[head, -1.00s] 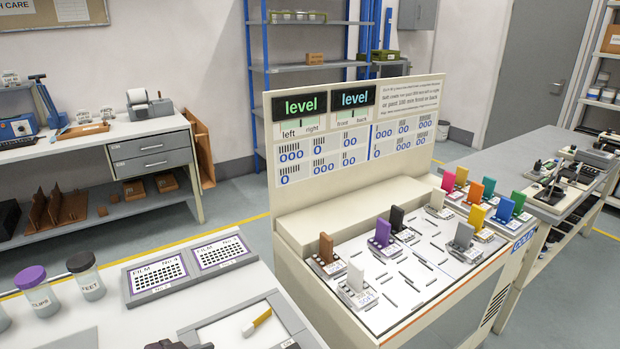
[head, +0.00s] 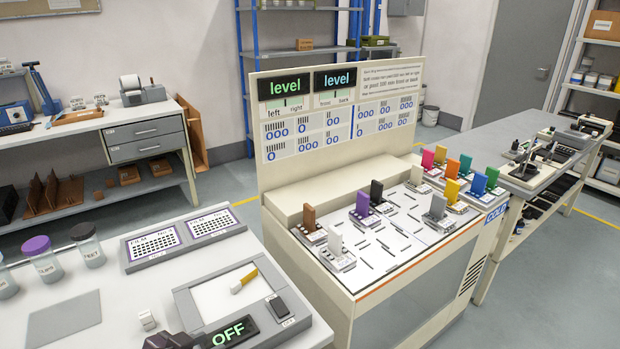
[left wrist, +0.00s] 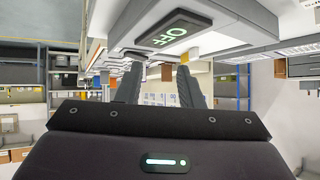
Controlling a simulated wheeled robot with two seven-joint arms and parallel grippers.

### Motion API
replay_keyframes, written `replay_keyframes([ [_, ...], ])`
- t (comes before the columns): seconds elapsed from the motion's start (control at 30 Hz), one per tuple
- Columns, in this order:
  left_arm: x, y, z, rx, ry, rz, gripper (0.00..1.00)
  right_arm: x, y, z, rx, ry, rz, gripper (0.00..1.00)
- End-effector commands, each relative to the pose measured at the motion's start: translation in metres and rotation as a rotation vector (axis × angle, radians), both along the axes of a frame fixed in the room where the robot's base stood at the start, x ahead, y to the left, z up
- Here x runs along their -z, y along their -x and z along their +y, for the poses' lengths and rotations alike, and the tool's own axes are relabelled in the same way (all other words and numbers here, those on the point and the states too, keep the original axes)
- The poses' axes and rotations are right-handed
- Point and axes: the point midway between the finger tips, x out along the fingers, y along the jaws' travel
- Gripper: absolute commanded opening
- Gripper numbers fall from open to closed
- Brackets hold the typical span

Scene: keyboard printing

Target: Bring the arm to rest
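My left gripper (left wrist: 159,85) shows in the left wrist view with its two dark fingers apart and nothing visible between them. That view looks upside down. The device with the green OFF display (left wrist: 163,35) appears beyond the fingers; I see no contact. In the head view the same OFF display (head: 232,331) is at the bottom, on the white table. A dark shape at the bottom edge beside it is cut off, and I cannot tell if it is my gripper. My right gripper is in neither view.
The cream machine (head: 340,318) with coloured upright tabs stands to the right. Grey floor lies behind.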

Motion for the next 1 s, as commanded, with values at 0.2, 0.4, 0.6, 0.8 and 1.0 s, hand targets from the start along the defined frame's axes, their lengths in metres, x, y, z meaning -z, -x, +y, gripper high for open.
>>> replay_keyframes([
  [0.2,0.012,0.017,0.004,-0.130,-0.097,0.081,0.34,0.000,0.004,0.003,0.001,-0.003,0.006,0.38],
  [0.4,0.024,0.050,0.008,-0.243,-0.161,0.229,0.34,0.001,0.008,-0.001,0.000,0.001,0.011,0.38],
  [0.6,0.035,0.095,0.004,-0.314,-0.177,0.416,0.34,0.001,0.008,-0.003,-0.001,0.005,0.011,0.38],
  [0.8,0.041,0.142,-0.007,-0.338,-0.156,0.610,0.34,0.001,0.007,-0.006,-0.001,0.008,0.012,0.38],
  [1.0,0.091,0.134,-0.008,-0.338,-0.161,0.644,0.34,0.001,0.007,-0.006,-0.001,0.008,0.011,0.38],
])
